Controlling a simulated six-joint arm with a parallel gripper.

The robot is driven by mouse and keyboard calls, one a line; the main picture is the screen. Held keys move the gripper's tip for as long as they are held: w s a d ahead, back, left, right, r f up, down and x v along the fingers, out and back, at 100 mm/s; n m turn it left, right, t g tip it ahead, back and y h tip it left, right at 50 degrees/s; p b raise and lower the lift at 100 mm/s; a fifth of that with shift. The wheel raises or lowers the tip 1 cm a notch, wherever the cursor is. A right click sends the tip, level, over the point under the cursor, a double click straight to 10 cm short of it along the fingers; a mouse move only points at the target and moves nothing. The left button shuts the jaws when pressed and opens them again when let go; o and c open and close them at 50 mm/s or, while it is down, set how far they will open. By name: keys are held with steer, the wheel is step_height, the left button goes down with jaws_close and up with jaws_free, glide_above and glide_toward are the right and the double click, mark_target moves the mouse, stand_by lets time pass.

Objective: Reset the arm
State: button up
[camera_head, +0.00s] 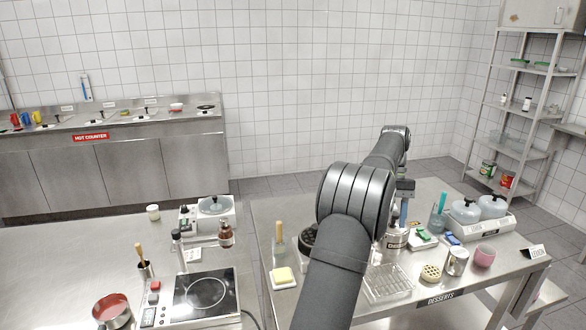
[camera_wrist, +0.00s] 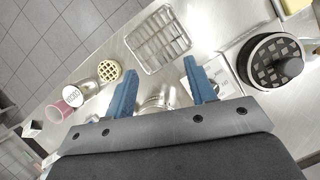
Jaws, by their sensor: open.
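My gripper (camera_wrist: 163,92) shows in the wrist view with its two blue fingers spread apart and nothing held between them. It points down over the dessert table (camera_wrist: 110,45).
A hot plate (camera_head: 203,293) is on the left table.

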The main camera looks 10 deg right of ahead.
steer(key=w+a+f, duration=0.1)
steer(key=w+f, duration=0.1)
steer(key=w, duration=0.1)
steer(key=w+a+f, duration=0.2)
steer(key=w, duration=0.1)
steer(key=w+a+f, duration=0.1)
steer(key=w+f, duration=0.1)
steer(key=w, duration=0.1)
steer(key=shift+a, duration=0.2)
steer(key=f, duration=0.3)
steer(key=shift+w+f, duration=0.1)
steer(key=shift+w, duration=0.1)
steer(key=shift+f, duration=0.5)
